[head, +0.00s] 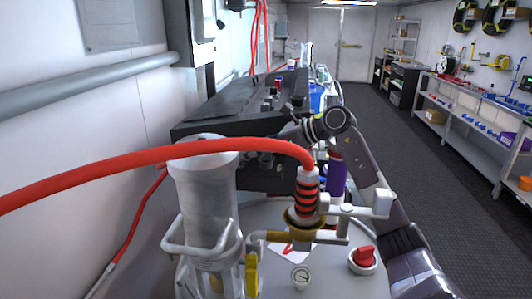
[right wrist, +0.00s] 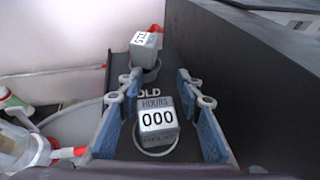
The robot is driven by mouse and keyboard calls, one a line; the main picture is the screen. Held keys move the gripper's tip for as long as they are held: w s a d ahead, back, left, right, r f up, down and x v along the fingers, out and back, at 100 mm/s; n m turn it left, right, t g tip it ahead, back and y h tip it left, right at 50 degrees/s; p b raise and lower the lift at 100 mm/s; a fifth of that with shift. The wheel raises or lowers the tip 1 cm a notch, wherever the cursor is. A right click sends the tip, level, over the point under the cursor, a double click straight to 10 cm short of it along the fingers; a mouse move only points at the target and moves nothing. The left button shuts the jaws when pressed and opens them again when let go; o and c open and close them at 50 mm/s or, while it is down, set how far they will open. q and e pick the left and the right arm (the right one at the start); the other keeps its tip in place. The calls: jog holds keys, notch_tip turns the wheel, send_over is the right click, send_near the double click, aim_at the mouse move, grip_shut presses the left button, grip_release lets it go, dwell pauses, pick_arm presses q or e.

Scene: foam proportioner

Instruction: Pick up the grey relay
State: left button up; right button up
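In the right wrist view my right gripper (right wrist: 160,82) is open. Its blue-padded fingers stand on either side of a grey block (right wrist: 157,119) marked "HOURS 000", with gaps on both sides. A second grey block (right wrist: 144,44) with a short, turned label sits farther off, beyond the fingertips. I cannot tell for certain which block is the grey relay. In the head view my right arm reaches up to the dark cabinet (head: 245,117), and the gripper is mostly hidden behind the red hose and fittings. My left gripper is not in view.
A thick red hose (head: 150,158) crosses the head view to a coupling, beside a pale cylinder (head: 205,195). A red valve knob (head: 365,256) and a gauge (head: 301,278) sit in front. A dark wall (right wrist: 235,70) rises right of the gripper. The floor aisle (head: 425,165) is clear.

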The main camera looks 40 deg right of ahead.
grip_shut()
jog(key=shift+r, duration=0.15)
dwell(0.4)
jog(key=shift+r+p, duration=0.5)
jog(key=shift+r, duration=0.05)
notch_tip(320, 180, up, 24)
jog(key=p, duration=1.5)
jog(key=shift+f, duration=0.2)
